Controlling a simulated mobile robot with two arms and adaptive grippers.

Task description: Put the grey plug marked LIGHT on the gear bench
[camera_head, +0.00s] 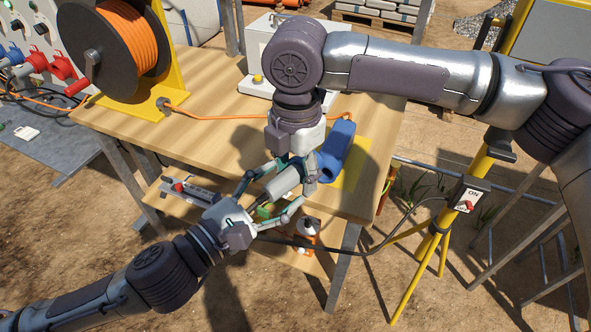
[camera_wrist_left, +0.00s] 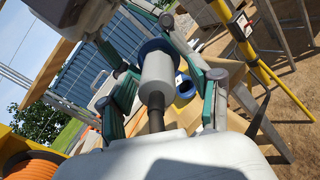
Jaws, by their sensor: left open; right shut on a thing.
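The grey plug (camera_head: 284,182) is held in the air over the front edge of the wooden bench (camera_head: 215,88). In the left wrist view the plug (camera_wrist_left: 157,82) is a grey cylinder with a blue collar and a dark cable end. My right gripper (camera_head: 290,168) is shut on the plug from above, near its blue end. My left gripper (camera_head: 272,194) is open, its fingers on either side of the plug's cable end; whether they touch it I cannot tell. A dark cable (camera_head: 345,250) runs below toward the switch box. The LIGHT marking is not readable.
A blue socket (camera_head: 338,147) stands on a yellow patch at the bench's right. An orange cable reel (camera_head: 115,45) and a grey box (camera_head: 262,50) are behind. A lower shelf holds small items. A yellow tripod (camera_head: 470,185) with an ON switch box stands right.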

